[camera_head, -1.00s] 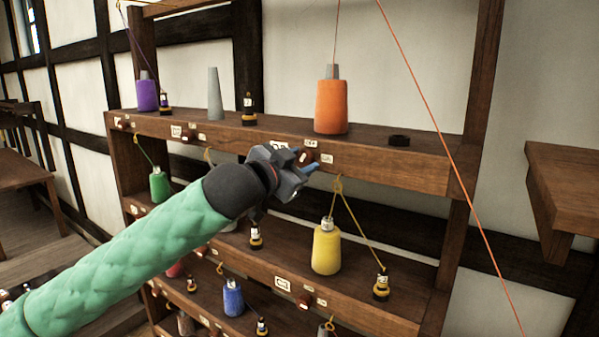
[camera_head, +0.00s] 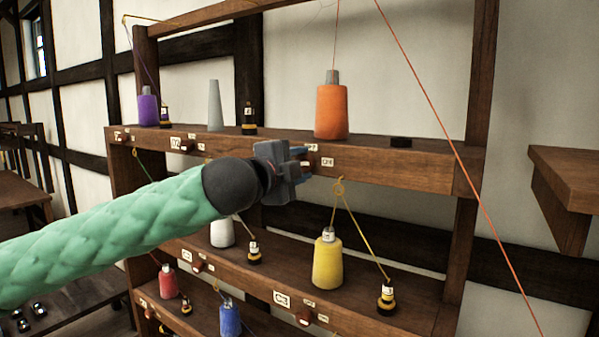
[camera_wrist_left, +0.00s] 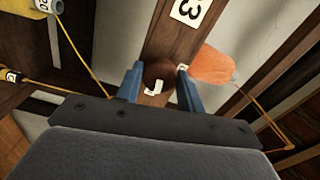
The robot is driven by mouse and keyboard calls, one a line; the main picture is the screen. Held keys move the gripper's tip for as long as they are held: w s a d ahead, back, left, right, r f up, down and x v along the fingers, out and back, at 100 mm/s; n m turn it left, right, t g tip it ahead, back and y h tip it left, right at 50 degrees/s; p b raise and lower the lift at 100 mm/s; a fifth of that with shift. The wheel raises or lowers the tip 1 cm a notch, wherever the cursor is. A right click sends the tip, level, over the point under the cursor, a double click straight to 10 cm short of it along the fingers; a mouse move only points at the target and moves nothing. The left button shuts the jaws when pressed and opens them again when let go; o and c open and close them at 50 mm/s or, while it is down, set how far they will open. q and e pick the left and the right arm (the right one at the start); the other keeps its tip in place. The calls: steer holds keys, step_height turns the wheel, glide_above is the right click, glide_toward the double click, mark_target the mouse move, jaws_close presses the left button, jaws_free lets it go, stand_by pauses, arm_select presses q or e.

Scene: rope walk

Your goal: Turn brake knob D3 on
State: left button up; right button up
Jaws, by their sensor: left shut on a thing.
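My left gripper (camera_head: 302,162) is at the front edge of the upper shelf, below and left of the orange spool. In the left wrist view its two blue fingers (camera_wrist_left: 160,82) are shut on a round dark reddish-brown knob (camera_wrist_left: 158,72). A white plate (camera_wrist_left: 188,10) ending in "3" is on the wood beyond the knob. In the head view the gripper hides the knob and its plate. Small white tags (camera_head: 327,162) show to the right of the fingers. I cannot read the knob's setting. My right gripper is not in view.
Another knob (camera_head: 303,318), beside plate C3 (camera_head: 282,298), is on the lower shelf edge. An orange thread slants down at right.

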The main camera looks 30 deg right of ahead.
arm_select(q)
steer(key=shift+m+b, duration=0.3)
steer(key=shift+m, duration=0.6)
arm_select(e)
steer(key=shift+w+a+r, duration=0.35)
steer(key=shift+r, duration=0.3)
arm_select(q)
steer(key=shift+f, duration=0.1)
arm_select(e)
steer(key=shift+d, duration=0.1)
arm_select(q)
steer(key=o, duration=1)
steer(key=shift+c, duration=0.2)
steer(key=b+v, duration=0.3)
steer(key=v, duration=0.5)
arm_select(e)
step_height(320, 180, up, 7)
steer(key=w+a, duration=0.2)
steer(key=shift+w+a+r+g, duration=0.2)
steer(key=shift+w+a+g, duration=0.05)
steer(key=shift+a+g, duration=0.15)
